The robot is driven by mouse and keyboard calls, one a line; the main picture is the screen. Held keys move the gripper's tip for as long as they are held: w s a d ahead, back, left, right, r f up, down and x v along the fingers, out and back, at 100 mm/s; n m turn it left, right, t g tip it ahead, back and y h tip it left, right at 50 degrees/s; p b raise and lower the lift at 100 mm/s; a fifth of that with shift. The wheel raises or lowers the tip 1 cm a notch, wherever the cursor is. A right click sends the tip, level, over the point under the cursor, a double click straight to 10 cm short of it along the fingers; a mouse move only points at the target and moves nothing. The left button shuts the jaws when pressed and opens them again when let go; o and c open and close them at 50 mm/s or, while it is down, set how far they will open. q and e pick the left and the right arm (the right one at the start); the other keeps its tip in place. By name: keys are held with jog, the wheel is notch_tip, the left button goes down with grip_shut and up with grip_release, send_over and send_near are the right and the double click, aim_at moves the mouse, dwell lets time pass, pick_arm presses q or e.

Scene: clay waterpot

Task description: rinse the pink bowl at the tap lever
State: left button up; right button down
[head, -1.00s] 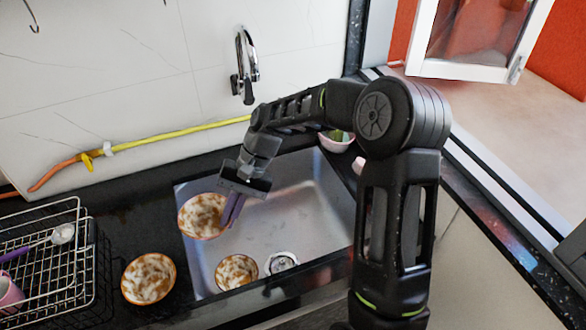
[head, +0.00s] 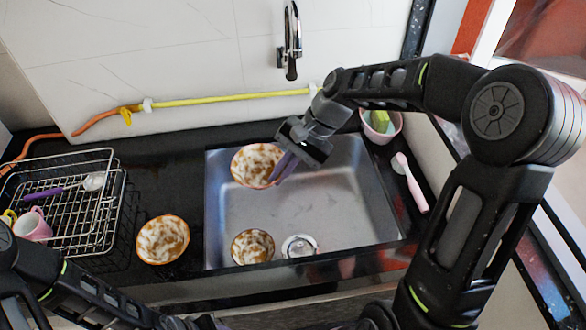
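My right gripper (head: 284,167), with purple fingers, is shut on the right rim of a stained bowl (head: 255,165). This bowl has a pinkish-orange rim and brown stains inside, and is held tilted over the back left of the sink (head: 350,205). The tap (head: 293,30) rises at the back wall, above and right of the held bowl, apart from it. Its dark lever (head: 281,57) seems to be at the left of the spout. No water shows. My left forearm enters at the bottom left; its gripper is out of frame.
A second stained bowl (head: 252,247) lies in the sink beside the drain (head: 299,246). A third (head: 162,240) is on the dark counter. A wire rack (head: 85,215) stands left. A pink bowl with a sponge (head: 368,132) and a pink brush (head: 413,185) are at right.

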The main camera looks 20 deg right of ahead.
jog(key=s+r+m+t, duration=0.1)
jog(key=r+m, duration=0.1)
jog(key=s+r+m+t+h, duration=0.1)
jog(key=m, duration=0.1)
jog(key=shift+s+r+m+t, duration=0.4)
jog(key=shift+s+r+m+t+h+b, duration=0.3)
jog(key=shift+s+r+m+t+h, duration=0.15)
jog(key=shift+m, duration=0.55)
jog(key=shift+d, duration=0.15)
jog(key=w+d+f, duration=0.3)
jog(key=w+d, duration=0.6)
jog(key=d, duration=0.1)
jog(key=shift+w+d, duration=0.15)
